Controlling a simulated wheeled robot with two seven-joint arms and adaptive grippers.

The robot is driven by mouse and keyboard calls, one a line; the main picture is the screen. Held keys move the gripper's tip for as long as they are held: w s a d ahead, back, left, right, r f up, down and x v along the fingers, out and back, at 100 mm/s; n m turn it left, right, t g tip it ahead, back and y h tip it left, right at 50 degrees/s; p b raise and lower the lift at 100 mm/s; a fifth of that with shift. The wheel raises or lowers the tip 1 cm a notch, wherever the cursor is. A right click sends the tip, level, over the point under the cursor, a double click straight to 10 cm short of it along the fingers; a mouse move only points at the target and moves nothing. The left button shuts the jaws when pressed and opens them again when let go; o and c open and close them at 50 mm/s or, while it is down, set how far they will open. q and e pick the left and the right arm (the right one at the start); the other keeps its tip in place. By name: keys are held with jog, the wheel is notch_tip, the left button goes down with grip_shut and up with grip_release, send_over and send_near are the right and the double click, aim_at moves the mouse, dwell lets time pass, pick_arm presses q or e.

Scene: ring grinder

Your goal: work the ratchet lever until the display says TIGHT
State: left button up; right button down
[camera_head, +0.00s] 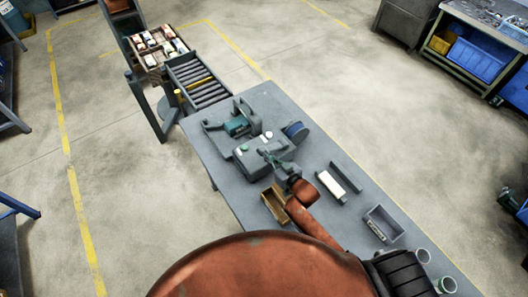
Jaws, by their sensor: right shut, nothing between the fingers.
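A grey-green machine (251,163) stands on the grey workbench. My right gripper (270,158) reaches its near right side on my orange arm. The gripper looks shut, with nothing visible held in it. Its fingertips overlap the machine's edge, and I cannot tell whether they touch it. I cannot make out the ratchet lever apart from the gripper and machine parts. No readable display shows. My left gripper is not in view.
On the workbench (228,194), a wooden box (273,207) lies beside my arm. A white-topped block (331,187), a dark bar (346,177) and a grey tray (384,224) lie to the right. A roller conveyor (200,83) meets the bench's far end.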

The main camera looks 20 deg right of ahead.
jog(key=v, duration=0.7)
jog(key=shift+b, duration=0.4)
jog(key=shift+w+a+r, duration=0.1)
jog(key=shift+w, duration=0.05)
dwell(1.1)
